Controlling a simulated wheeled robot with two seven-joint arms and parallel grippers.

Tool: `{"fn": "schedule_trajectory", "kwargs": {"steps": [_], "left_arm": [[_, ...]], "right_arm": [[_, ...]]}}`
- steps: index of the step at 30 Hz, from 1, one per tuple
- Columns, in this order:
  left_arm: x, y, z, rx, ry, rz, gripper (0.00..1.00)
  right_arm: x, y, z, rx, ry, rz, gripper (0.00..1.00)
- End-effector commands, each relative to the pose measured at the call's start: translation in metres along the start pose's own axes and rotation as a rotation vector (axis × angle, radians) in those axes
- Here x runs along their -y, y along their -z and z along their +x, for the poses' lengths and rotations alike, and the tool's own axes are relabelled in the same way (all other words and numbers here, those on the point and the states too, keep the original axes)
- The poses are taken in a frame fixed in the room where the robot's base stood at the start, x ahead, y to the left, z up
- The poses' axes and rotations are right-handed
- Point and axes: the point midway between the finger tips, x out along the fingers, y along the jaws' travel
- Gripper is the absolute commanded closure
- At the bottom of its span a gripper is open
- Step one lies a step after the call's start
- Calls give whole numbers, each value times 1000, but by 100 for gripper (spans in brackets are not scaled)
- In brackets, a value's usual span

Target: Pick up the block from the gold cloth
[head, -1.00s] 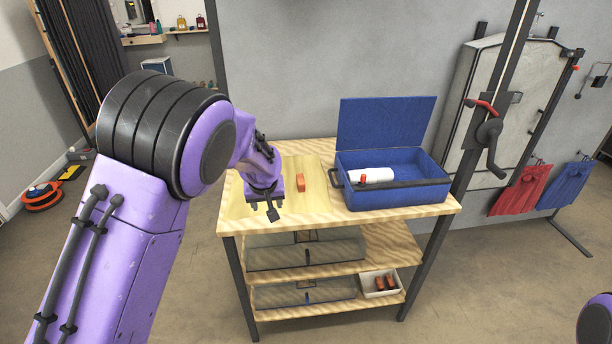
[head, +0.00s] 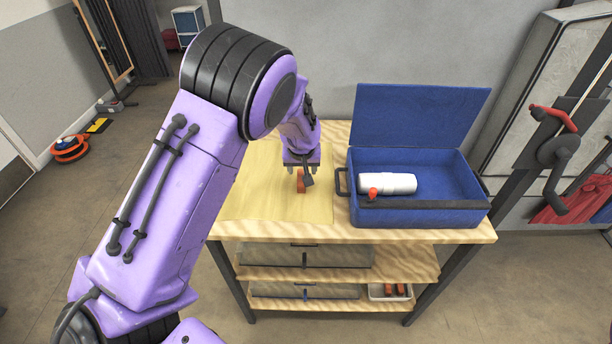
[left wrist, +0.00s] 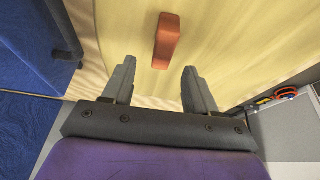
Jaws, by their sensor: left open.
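An orange-brown block (head: 301,185) lies on the gold cloth (head: 255,190) on the wooden table's top. In the head view my left gripper (head: 302,182) hangs over the block and partly hides it. In the left wrist view the whole block (left wrist: 166,41) shows on the cloth (left wrist: 220,35), ahead of the fingertips and roughly centred between them. The left gripper (left wrist: 157,77) is open with nothing between its fingers. My right gripper is not in view.
An open blue case (head: 420,213) holding a white cylinder (head: 387,183) stands just right of the cloth, its lid upright behind. Shelves (head: 400,268) below carry grey flat boxes and a small white tray (head: 390,296). The cloth's left part is clear.

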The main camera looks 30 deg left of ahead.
Motion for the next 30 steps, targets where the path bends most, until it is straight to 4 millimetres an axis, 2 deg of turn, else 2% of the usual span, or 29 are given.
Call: {"fn": "schedule_trajectory", "kwargs": {"steps": [8, 12, 19, 20, 24, 25, 30], "left_arm": [[-1, -1, 44, 11, 6, 1, 43], [-1, -1, 66, 8, 6, 0, 43], [-1, -2, 71, 8, 6, 0, 43], [-1, -2, 70, 8, 6, 0, 49], [-1, -2, 70, 7, 6, 0, 95], [-1, -2, 70, 7, 6, 0, 97], [-1, -2, 70, 8, 6, 0, 98]], "right_arm": [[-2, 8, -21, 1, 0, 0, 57], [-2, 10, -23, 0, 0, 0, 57], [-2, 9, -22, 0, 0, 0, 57], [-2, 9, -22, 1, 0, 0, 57], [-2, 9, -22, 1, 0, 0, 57], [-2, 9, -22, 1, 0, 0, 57], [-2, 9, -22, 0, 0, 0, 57]]}}
